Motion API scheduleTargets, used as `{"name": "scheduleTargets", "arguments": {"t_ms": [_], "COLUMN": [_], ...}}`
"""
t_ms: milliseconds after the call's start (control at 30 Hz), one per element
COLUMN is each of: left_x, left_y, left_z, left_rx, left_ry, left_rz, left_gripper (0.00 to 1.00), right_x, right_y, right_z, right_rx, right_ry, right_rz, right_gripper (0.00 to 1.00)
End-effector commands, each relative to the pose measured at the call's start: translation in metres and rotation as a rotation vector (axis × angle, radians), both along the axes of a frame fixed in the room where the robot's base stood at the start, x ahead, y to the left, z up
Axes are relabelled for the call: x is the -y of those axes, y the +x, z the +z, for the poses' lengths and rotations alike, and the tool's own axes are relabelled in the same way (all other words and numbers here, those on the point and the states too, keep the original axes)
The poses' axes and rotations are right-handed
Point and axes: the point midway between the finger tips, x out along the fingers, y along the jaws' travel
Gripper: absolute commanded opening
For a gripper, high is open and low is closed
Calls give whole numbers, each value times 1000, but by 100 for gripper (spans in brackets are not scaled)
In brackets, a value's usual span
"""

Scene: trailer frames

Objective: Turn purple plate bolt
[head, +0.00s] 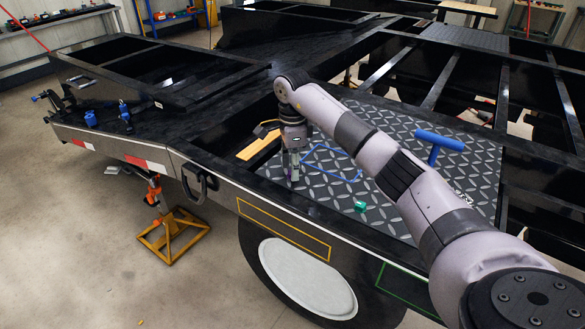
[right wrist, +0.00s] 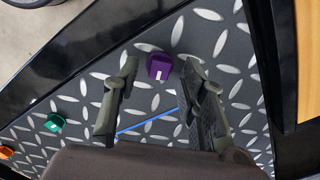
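The purple plate bolt (right wrist: 160,67) is a small purple block with a white mark, on the grey diamond-patterned plate (right wrist: 215,40). In the right wrist view it shows between the two dark fingertips of my right gripper (right wrist: 160,80), which stand apart with a gap on each side of it. In the head view my right gripper (head: 293,178) points down at the near left corner of the plate (head: 400,215), and only a hint of purple shows at its fingers. I cannot tell how far above the plate the fingertips are. My left gripper is not in view.
A green bolt (head: 360,206) sits on the plate to the right; an orange one (right wrist: 6,152) shows in the wrist view. A blue T-handle (head: 440,141) stands up behind my arm. The black trailer frame (head: 240,190) borders the plate. A wheel (head: 305,278) is below.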

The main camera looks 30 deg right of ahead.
Motion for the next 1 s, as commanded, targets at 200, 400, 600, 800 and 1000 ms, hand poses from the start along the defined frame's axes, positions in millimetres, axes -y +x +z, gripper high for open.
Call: {"name": "scheduleTargets", "arguments": {"t_ms": [200,400,600,800,1000], "left_x": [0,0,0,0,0], "left_y": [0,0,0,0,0], "left_z": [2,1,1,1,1], "left_rx": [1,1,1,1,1], "left_ry": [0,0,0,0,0], "left_rz": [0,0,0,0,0], "left_gripper": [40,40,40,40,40], "right_x": [0,0,0,0,0], "right_y": [0,0,0,0,0], "right_z": [-14,-15,-14,-14,-14], "right_rx": [0,0,0,0,0], "right_ry": [1,1,1,1,1], "right_rz": [1,1,1,1,1], "right_gripper": [38,38,28,15,2]}}
